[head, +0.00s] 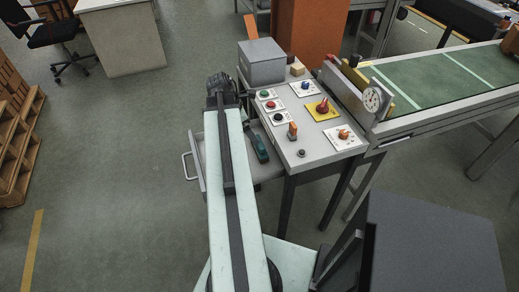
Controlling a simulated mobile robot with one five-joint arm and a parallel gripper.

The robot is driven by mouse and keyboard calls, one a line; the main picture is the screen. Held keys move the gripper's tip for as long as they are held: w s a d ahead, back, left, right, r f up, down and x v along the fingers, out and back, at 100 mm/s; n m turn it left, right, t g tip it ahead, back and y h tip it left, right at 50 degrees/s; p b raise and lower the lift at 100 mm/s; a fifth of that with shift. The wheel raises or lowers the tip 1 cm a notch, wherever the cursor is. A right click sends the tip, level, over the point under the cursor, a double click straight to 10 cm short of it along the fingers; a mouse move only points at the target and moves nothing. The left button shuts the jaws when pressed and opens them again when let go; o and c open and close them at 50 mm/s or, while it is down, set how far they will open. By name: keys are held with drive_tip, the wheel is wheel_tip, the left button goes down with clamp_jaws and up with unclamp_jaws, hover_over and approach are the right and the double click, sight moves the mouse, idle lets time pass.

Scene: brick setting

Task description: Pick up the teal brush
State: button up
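A dark teal object (258,145), which looks like the brush, lies in an open grey drawer (197,150) below the control desk's left side. It is just right of my arm, and the arm hides part of the drawer. My gripper (220,84) is at the far end of my outstretched arm, over the drawer's back left, beyond the brush and apart from it in the picture. The gripper is dark and small, and its fingers cannot be made out.
The control desk (318,143) carries buttons, a red knob (323,104) on a yellow plate, and a grey box (261,62). A conveyor (440,80) with a dial gauge (374,99) extends right. Pallets (18,140) stand at left. Open floor lies left of the drawer.

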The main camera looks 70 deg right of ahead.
drive_tip(key=b+x, duration=0.7)
drive_tip(key=x, duration=0.1)
drive_tip(key=shift+s+a, duration=0.1)
drive_tip(key=shift+r, duration=0.15)
drive_tip(key=c, duration=1.9)
drive_tip(key=shift+r, duration=0.1)
wheel_tip(320, 180, up, 18)
drive_tip(key=p, duration=1.8)
